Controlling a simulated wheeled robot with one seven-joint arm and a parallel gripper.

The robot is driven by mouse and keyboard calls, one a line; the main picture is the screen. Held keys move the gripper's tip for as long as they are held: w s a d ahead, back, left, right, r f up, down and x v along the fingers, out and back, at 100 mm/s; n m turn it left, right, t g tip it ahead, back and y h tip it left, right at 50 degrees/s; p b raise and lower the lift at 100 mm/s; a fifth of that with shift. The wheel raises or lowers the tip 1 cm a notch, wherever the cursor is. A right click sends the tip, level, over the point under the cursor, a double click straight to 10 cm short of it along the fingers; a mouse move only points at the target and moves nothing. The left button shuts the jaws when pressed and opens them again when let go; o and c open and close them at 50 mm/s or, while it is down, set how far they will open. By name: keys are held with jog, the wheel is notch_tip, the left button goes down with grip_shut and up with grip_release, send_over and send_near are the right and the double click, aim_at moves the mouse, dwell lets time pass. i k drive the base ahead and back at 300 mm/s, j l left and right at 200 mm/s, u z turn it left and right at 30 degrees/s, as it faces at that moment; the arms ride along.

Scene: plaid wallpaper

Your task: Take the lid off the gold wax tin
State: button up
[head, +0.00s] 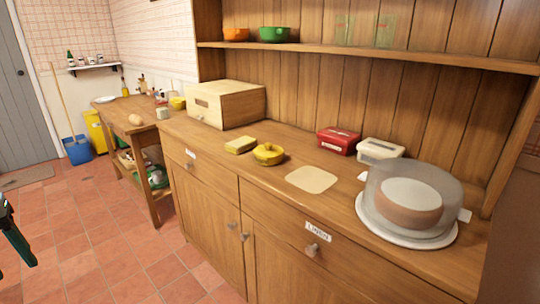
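A round, squat gold-yellow tin (268,155) sits on the wooden dresser top near its front edge, left of the middle. A raised knob or handle shows on top, and its lid appears to be on. I take it to be the wax tin. My gripper (15,240) shows only in part at the left edge of the head view, dark and low over the floor. It is well apart from the tin, and its fingers are too cut off to tell open from shut.
A yellow block (240,144) lies just left of the tin, and a wooden bread box (226,104) stands behind. A pale mat (312,179), a red box (338,140), a cream box (380,151) and a domed cake stand (408,240) are to the right. Open floor lies in front.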

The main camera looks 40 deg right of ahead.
aim_at(268, 150)
jog(key=i+l+z, duration=0.35)
jog(key=i, duration=0.3)
jog(key=i+z, duration=0.4)
jog(key=i, duration=0.25)
jog(key=i+z, duration=0.35)
jog(key=i, duration=0.3)
